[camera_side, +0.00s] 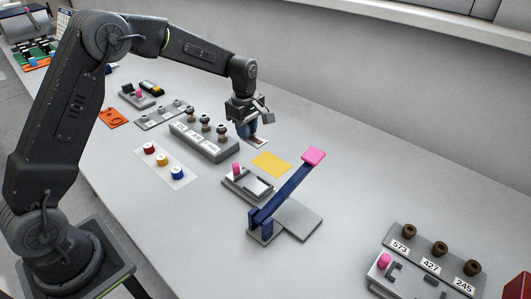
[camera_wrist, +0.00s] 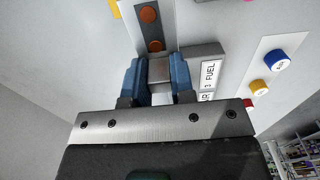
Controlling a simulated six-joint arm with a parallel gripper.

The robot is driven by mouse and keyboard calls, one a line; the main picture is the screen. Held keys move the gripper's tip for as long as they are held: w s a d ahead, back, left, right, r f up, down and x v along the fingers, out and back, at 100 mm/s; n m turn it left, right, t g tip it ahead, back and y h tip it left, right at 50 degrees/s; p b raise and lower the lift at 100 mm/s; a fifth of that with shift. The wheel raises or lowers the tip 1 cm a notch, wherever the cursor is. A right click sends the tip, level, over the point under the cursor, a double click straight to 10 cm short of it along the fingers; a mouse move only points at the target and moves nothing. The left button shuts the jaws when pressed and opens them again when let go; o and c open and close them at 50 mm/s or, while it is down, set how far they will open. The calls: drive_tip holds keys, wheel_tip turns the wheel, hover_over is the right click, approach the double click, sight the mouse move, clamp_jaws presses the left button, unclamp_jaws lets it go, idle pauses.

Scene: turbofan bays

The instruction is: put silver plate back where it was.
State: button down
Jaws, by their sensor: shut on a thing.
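My gripper (camera_side: 247,134) points down over the bench, just right of the grey block with knobs. In the wrist view its blue fingers (camera_wrist: 160,78) are closed on a small silver plate (camera_wrist: 159,72), which shows as a short metallic face between them. A dark grey strip with two rust-coloured discs (camera_wrist: 149,28) lies just beyond the plate, on a white card (camera_side: 262,143). The fingers hide most of the plate in the side view. I cannot tell whether the plate touches the strip.
The grey block with knobs (camera_side: 197,141) and its FUEL label (camera_wrist: 208,80) stand close beside the gripper. A yellow sheet (camera_side: 271,165) and a blue lever with a pink end (camera_side: 285,190) lie towards the front. Coloured buttons (camera_side: 163,160) sit left. The bench behind the gripper is clear.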

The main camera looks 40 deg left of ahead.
hover_over(265, 160)
wheel_tip(265, 160, down, 3)
drive_tip(key=shift+f, duration=2.05)
drive_tip(key=shift+f, duration=0.15)
drive_tip(key=c, duration=1)
unclamp_jaws()
drive_tip(key=shift+o, duration=0.2)
